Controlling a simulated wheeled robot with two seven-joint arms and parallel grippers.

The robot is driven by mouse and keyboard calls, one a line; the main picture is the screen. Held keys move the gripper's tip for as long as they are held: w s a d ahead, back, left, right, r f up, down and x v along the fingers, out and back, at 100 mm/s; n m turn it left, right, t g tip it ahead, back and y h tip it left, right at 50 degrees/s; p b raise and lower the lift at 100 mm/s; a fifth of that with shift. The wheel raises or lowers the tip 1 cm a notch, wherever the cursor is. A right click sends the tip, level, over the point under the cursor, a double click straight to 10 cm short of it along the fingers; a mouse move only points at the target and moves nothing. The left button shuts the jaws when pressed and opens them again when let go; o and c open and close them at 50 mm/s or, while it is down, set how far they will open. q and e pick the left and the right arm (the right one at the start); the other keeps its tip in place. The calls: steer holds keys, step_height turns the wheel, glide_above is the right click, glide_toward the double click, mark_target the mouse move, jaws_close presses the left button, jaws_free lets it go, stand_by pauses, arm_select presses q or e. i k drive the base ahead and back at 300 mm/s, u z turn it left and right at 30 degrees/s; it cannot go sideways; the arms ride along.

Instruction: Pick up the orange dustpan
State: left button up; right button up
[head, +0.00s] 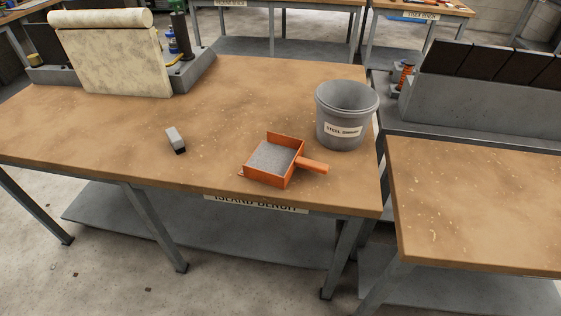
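The orange dustpan (268,178) rests on the wooden bench top (215,110) near its front edge. Its pan holds a grey, grainy fill (272,157). Its short orange handle (313,166) points to the right. Neither of my grippers is in the head view, so I cannot see whether they are open or shut.
A grey bucket (345,113) labelled as steel stands just behind and right of the dustpan handle. A small grey and black block (176,140) lies to the left. A cream roll (122,55) is at the back left. Another bench (475,205) stands at right across a narrow gap.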

mark_target(273, 162)
steer(key=u, duration=0.35)
steer(key=k, duration=0.45)
steer(key=u, duration=0.8)
steer(key=i, duration=1.15)
steer(key=z, duration=1.05)
